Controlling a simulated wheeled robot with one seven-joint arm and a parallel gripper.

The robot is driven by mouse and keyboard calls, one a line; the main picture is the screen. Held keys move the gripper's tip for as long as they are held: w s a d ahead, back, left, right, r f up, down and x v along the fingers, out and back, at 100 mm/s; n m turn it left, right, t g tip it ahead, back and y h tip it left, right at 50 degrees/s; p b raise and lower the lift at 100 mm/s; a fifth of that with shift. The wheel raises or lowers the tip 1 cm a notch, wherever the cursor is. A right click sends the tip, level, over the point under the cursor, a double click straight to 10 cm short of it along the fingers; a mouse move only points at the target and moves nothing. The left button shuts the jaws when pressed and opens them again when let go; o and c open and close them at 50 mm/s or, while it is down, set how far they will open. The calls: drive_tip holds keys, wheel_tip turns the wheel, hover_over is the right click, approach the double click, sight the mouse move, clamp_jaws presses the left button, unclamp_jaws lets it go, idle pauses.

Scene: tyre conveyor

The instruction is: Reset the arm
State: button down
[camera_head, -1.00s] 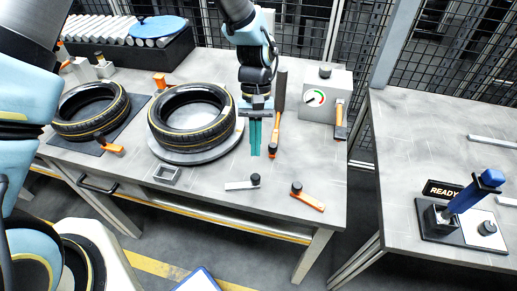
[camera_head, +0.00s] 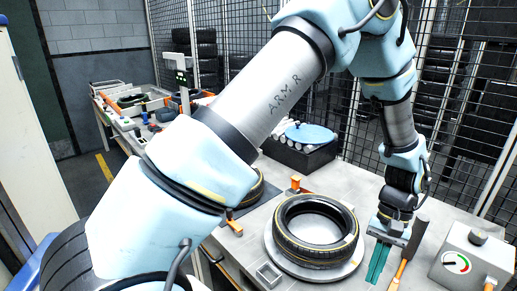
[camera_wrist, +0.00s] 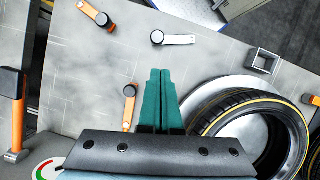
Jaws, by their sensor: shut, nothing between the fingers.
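My gripper (camera_head: 377,263) points down over the grey workbench, with its two green fingers together and nothing between them. It hangs just right of a black tyre with a yellow stripe (camera_head: 313,256), which lies flat on a round grey plate. In the wrist view my gripper (camera_wrist: 160,80) shows its green fingers pressed side by side above the bench, with the tyre (camera_wrist: 284,125) to the right. My arm crosses the head view from lower left to upper right and hides part of the bench and a second tyre (camera_head: 256,192).
An orange-handled hammer (camera_head: 410,245) and a gauge box (camera_head: 470,252) stand close right of my gripper. In the wrist view, clamps (camera_wrist: 172,39) lie on mostly clear bench.

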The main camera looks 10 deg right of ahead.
drive_tip(key=w+a+r+n+t+h+b, duration=0.1)
drive_tip(key=w+a+r+n, duration=0.15)
drive_tip(key=w+a, duration=0.6)
drive_tip(key=w+a+r+n+t+h+b, duration=0.15)
drive_tip(key=w+a+r, duration=0.25)
drive_tip(key=w+a, duration=0.5)
drive_tip(key=a+r+n+t+b, duration=0.1)
drive_tip(key=a, duration=0.9)
drive_tip(key=a+r+n+t+b, duration=0.1)
drive_tip(key=a+r+n, duration=0.1)
drive_tip(key=a, duration=0.9)
drive_tip(key=shift+s+r+n+h, duration=0.3)
drive_tip(key=shift+s+h, duration=0.05)
drive_tip(key=shift+s, duration=0.05)
